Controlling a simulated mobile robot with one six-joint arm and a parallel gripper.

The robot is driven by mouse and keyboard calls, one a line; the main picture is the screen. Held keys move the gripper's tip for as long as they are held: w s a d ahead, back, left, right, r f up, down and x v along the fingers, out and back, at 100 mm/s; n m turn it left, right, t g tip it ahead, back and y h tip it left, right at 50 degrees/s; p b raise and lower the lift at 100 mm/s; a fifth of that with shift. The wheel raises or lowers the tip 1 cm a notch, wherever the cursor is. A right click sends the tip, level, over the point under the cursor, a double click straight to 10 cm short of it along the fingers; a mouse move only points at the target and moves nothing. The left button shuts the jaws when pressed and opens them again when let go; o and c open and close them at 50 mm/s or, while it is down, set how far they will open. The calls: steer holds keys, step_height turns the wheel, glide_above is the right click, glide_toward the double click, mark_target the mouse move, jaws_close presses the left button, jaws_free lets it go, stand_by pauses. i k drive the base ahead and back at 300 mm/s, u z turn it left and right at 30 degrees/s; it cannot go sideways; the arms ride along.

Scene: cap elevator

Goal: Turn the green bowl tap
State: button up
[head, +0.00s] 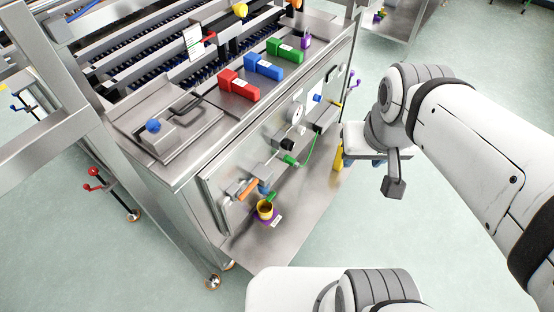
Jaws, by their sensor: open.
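A small green tap handle (290,160) sits on the front panel of the steel machine, below a round gauge (297,112). A thin green line runs near it, up and to the right. Next to it on the left is an orange handle (249,190). My gripper (347,141) is to the right of the panel, apart from the green handle. Its jaws are open, and I see nothing between them. The arm links partly hide the gripper, and its fingertips are small and hard to make out.
Red (238,85), blue (263,67) and green (285,50) blocks lie on the top. A blue knob (153,126) is on the left plate.

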mark_target(270, 196)
steer(key=z, duration=0.1)
steer(key=k, duration=1.25)
steer(key=u, duration=0.35)
steer(key=i, duration=1)
steer(key=u, duration=0.1)
